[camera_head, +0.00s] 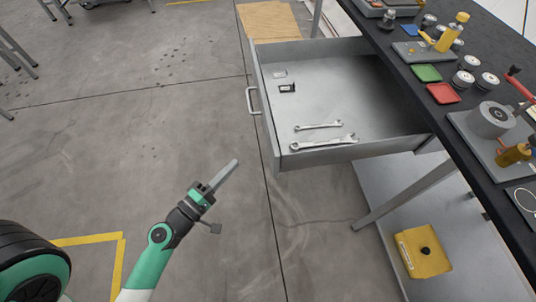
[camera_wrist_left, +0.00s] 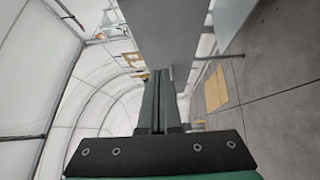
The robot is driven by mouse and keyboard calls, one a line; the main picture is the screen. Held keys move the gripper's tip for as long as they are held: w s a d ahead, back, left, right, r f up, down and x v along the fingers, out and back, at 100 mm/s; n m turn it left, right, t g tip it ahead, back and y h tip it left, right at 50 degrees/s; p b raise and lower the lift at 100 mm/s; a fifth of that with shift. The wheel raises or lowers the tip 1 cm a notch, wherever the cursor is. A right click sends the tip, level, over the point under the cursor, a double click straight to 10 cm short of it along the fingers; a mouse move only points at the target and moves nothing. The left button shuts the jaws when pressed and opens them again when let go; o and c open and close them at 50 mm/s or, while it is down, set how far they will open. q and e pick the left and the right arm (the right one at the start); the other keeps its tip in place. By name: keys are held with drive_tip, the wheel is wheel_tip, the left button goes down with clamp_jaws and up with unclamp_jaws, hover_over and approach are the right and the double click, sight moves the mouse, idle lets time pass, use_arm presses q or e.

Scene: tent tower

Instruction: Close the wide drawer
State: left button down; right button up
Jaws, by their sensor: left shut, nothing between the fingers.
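The wide drawer (camera_head: 345,95) is grey metal and stands pulled out from under the workbench, towards the left in the head view. Its handle (camera_head: 252,101) is on the drawer's left-facing front. Two wrenches and two small items lie inside. My left gripper (camera_head: 235,163) is shut and empty, below and left of the drawer front, apart from it in the head view. In the left wrist view my shut fingers (camera_wrist_left: 160,78) point at a grey panel (camera_wrist_left: 172,30), which looks like the drawer front. My right gripper is out of view.
The black workbench top (camera_head: 455,60) on the right carries cans, coloured trays and tools. A yellow case (camera_head: 423,251) lies on the lower shelf (camera_head: 385,190). A cardboard sheet (camera_head: 268,20) lies beyond the drawer. The concrete floor left of the drawer is clear.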

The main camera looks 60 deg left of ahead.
use_arm(q)
drive_tip(key=w+a+f+g+y+p, duration=0.1)
drive_tip(key=w+a+p, duration=0.2)
drive_tip(key=w, duration=0.8)
drive_tip(key=shift+w+a+f+n+p, duration=0.15)
drive_tip(key=shift+a+f+n+p, duration=0.15)
drive_tip(key=shift+f+n+p, duration=0.1)
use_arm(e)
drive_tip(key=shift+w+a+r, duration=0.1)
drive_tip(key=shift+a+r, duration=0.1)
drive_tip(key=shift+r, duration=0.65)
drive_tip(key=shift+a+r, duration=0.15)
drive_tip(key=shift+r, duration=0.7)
